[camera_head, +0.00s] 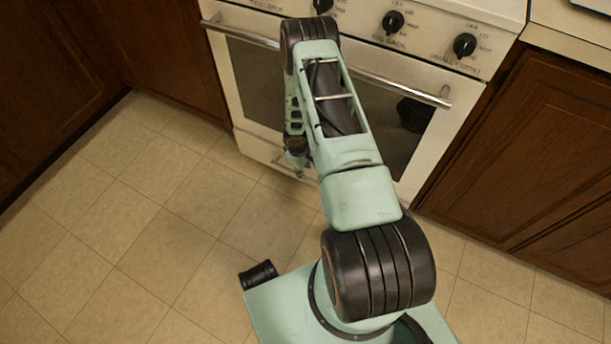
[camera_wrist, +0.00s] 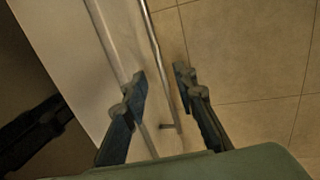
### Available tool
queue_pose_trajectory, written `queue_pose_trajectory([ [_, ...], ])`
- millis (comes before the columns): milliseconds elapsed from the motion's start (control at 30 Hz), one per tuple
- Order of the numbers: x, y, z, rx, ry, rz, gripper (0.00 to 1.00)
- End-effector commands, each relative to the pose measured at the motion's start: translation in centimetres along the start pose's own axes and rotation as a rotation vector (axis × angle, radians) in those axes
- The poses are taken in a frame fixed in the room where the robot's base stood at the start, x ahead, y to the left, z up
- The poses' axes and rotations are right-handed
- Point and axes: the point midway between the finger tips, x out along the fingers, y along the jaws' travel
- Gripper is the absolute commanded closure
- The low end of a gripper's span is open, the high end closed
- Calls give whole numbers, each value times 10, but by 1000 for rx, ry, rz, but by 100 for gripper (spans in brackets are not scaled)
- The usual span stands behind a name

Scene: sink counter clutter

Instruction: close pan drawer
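The pan drawer (camera_head: 254,147) is the low white panel under the oven door, at floor level. My arm covers much of it in the head view, and I cannot tell how far out it stands. In the wrist view its long metal handle (camera_wrist: 154,45) runs down the picture, with a bracket at its lower end. My gripper (camera_wrist: 162,78) is open, with its two dark fingers apart. The handle bar passes between the fingers in that view; I cannot tell whether they touch it. In the head view the fingers are largely hidden behind my wrist.
The white oven (camera_head: 225,60) stands above the drawer, with a closed glass door, a long door handle (camera_head: 380,83) and black knobs (camera_head: 393,22). Brown wooden cabinets (camera_head: 530,150) flank it. The tiled floor (camera_head: 130,215) is clear in front and to the left.

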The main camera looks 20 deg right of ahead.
Motion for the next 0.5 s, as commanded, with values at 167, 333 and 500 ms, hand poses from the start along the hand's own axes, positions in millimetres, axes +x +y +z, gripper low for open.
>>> queue_pose_trajectory([
  [167, 36, -1, 1, 0, 0, -1, 74],
  [333, 51, 0, 0, -2, 0, 0, 74],
  [500, 54, 0, 0, -3, -1, 0, 74],
])
